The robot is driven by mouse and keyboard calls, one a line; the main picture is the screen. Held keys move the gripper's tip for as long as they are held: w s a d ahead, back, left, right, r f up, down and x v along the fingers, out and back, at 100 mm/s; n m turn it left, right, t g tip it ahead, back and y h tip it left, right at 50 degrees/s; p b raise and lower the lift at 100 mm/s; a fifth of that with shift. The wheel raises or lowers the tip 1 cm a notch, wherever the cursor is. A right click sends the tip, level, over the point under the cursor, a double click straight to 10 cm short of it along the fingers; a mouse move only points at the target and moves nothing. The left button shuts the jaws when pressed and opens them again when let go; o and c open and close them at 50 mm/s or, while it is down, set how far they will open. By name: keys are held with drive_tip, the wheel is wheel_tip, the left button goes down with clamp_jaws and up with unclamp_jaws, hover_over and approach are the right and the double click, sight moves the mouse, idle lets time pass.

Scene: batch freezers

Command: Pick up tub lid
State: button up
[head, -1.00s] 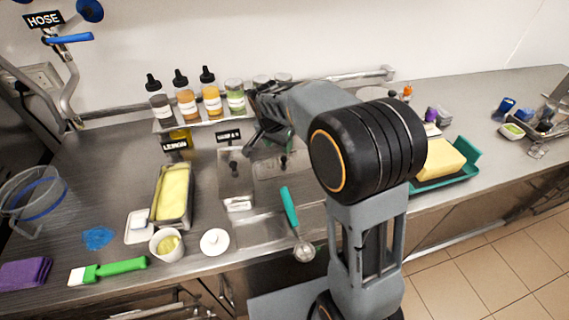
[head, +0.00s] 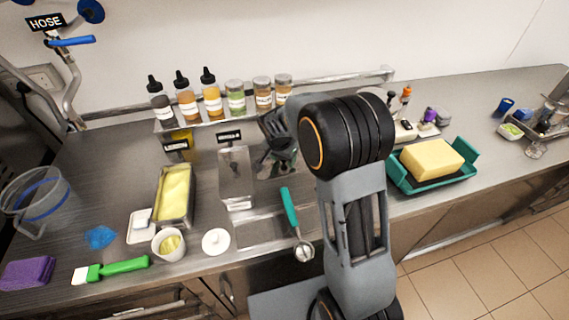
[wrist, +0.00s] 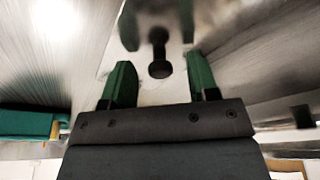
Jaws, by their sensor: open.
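In the wrist view a black knob (wrist: 160,68) on a shiny steel lid (wrist: 150,22) shows between and just beyond my fingers. My gripper (wrist: 160,60) has its two green fingers apart, with nothing held; I cannot tell whether they touch the knob. In the head view my gripper (head: 279,160) points down over the steel well right of the lidded steel tub (head: 237,190), and it hides most of what is under it. A small white round lid (head: 215,241) with a knob lies on the counter near a white cup (head: 168,245).
A teal scoop (head: 291,212) lies at the front edge. A yellow block sits on a green tray (head: 440,181) to the right. Bottles and jars (head: 212,102) stand on a rack behind. A long yellow-filled pan (head: 190,205) is at left.

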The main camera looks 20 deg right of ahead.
drive_tip(key=c, duration=1)
